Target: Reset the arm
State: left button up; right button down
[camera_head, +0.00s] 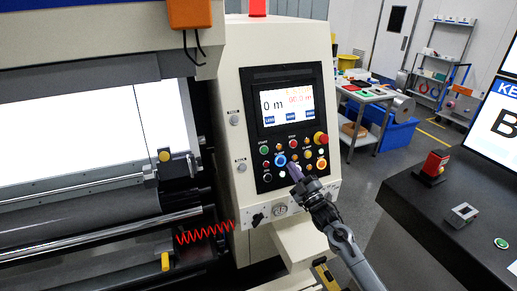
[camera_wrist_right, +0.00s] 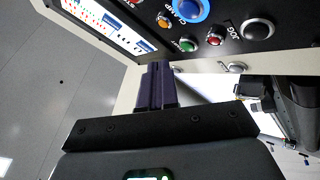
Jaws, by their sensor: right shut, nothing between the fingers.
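My right gripper (camera_head: 293,170) is in front of the lower part of the machine's control panel (camera_head: 253,115), just below a blue-ringed button (camera_head: 281,160). In the right wrist view the gripper (camera_wrist_right: 158,68) has its two fingers together with nothing between them. The blue button (camera_wrist_right: 190,8), labelled CLAMP, is beyond and above the fingertips in that view. A gap to the panel shows, though its size is hard to tell. My left gripper is not in view.
The panel carries a lit screen (camera_head: 286,105), several coloured buttons and a red knob (camera_head: 320,138). The backlit machine (camera_head: 80,125) fills the left. A dark console (camera_head: 440,220) with a red-topped device (camera_head: 435,163) stands at right. Open floor (camera_head: 400,160) lies behind.

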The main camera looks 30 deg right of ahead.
jog(key=s+a+f+g+y, duration=0.1)
jog(key=s+a+f, duration=0.2)
jog(key=f, duration=0.5)
jog(key=s+a+f+g, duration=0.2)
jog(key=s+f, duration=0.2)
jog(key=f, duration=0.4)
jog(key=s+a+f+m+g, duration=0.2)
jog(key=s+a+f+g, duration=0.25)
jog(key=s+a, duration=0.45)
jog(key=s+a+f+m+g, duration=0.25)
jog(key=s+a+f, duration=0.4)
jog(key=s, duration=0.45)
jog(key=s+a+r+m+g, duration=0.25)
jog(key=s+g, duration=0.25)
jog(key=s, duration=0.3)
jog(key=s+a+r+m+g, duration=0.1)
jog(key=s+r+m+g, duration=0.2)
jog(key=s, duration=0.5)
notch_tip(320, 180, up, 19)
jog(key=g+p, duration=0.1)
jog(key=p, duration=1.8)
jog(key=shift+d+n+h, duration=0.2)
jog(key=shift+n+h, duration=0.1)
jog(key=shift+h, duration=0.1)
